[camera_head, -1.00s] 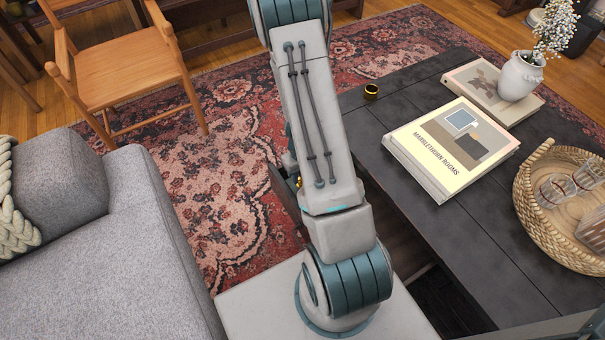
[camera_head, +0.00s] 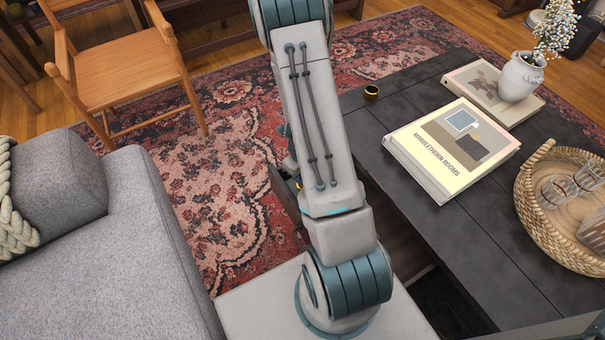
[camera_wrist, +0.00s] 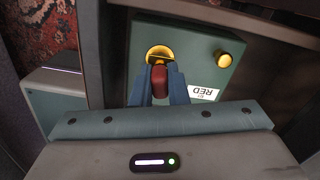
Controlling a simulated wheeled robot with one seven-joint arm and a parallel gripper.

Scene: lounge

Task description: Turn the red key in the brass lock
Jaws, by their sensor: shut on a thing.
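The red key (camera_wrist: 159,76) shows in the wrist view, its red head between my two fingers. My gripper (camera_wrist: 160,88) is shut on that head. The key's far end meets the brass lock (camera_wrist: 158,51), a round gold piece on a dark green front panel (camera_wrist: 195,55). The fingers and head cover the lower part of the lock, so I cannot tell how deep the key sits. In the head view my arm hides the key and lock.
A brass knob (camera_wrist: 223,59) and a white "RED" label (camera_wrist: 204,92) are on the panel. In the head view, the dark table (camera_head: 440,235) holds a large book (camera_head: 450,145) and a wicker tray (camera_head: 535,205). A grey sofa (camera_head: 110,260) stands left.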

